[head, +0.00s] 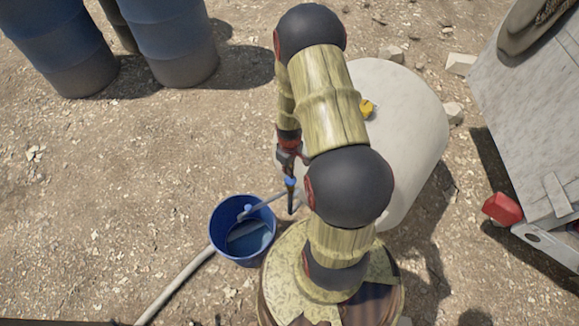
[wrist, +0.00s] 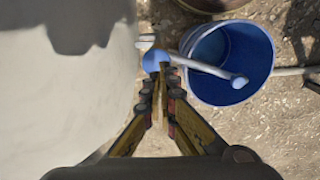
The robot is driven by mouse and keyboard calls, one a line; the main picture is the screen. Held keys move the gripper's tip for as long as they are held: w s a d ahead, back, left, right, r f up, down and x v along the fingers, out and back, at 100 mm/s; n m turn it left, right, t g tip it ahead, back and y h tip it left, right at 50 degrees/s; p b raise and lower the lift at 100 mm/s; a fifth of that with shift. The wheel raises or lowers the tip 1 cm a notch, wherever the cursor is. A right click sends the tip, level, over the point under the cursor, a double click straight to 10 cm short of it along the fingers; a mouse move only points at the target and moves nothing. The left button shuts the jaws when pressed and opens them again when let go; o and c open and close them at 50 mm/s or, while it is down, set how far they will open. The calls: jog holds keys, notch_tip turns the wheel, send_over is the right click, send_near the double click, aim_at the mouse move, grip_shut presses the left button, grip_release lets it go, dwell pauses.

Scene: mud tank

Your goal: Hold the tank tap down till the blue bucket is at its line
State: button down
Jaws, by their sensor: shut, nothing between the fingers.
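The blue bucket (head: 214,226) stands on the ground left of my arm in the head view and at upper right in the wrist view (wrist: 262,75). The pale tank (head: 415,130) also fills the left of the wrist view (wrist: 60,100). The tap's blue part (wrist: 154,60) lies just ahead of my fingertips; its pale spout (wrist: 205,68) reaches over the bucket. My gripper (wrist: 160,84) is shut and empty, fingertips at or very near the tap; contact is unclear.
A grey hose (head: 180,285) runs from beside the bucket to the lower left. Blue barrels (head: 175,40) stand at the upper left. A grey panel with a red block (head: 502,208) is at the right. Gravel ground left of the bucket is clear.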

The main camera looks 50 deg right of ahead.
aim_at(290, 181)
jog(key=shift+f+b, duration=0.85)
jog(key=shift+f, duration=1.6)
jog(key=shift+f, duration=0.9)
dwell(4.7)
